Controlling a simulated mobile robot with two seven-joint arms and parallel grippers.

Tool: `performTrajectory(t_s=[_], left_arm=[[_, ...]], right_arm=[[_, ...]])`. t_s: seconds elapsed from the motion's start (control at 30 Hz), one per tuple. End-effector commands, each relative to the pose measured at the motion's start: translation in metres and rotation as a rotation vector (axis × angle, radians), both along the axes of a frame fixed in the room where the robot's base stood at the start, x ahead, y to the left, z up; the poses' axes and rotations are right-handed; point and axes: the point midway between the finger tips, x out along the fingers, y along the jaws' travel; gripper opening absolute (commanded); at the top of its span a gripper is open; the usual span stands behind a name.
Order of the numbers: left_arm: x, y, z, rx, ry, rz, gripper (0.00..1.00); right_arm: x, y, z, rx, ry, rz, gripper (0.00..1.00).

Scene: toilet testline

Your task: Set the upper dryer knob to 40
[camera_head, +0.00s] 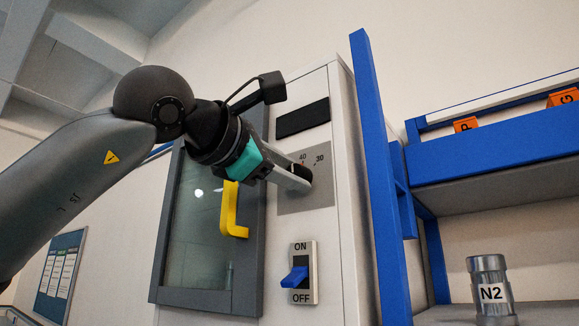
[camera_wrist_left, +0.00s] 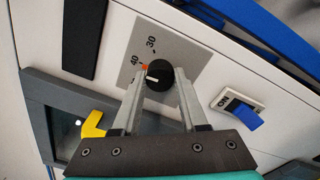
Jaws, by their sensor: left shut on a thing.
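The black dryer knob (camera_wrist_left: 160,75) sits on a grey dial plate (camera_wrist_left: 178,45) on the white dryer front. My left gripper (camera_wrist_left: 159,80) has one finger on each side of the knob and is shut on it. In the wrist view the knob's white pointer line points left, close to the red mark at 40 and slightly below it. The number 30 is printed farther along the dial. In the head view the left gripper (camera_head: 301,179) covers part of the dial plate (camera_head: 322,185), and little of the knob shows. My right gripper is not in view.
The dryer door has a yellow handle (camera_head: 232,212) just below my left gripper. An ON/OFF switch (camera_head: 303,273) with a blue lever is below the dial. A dark display (camera_head: 303,119) is above it. A blue shelf frame (camera_head: 375,160) stands to the right.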

Motion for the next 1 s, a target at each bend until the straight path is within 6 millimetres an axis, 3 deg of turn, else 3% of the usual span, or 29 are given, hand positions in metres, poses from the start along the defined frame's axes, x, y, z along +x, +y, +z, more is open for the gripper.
performTrajectory(t_s=[0.7, 0.73, 1.0], left_arm=[[-0.0006, 0.0001, 0.0007, 0.062, -0.049, -0.001, 0.0], [-0.0006, 0.0001, 0.0007, 0.061, -0.049, -0.002, 0.45], [-0.0004, 0.0, 0.0004, 0.062, -0.047, -0.001, 0.73]], right_arm=[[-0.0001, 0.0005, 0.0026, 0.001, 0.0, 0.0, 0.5], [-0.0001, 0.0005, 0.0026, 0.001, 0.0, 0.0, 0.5], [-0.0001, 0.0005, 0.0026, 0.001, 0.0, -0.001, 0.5]])
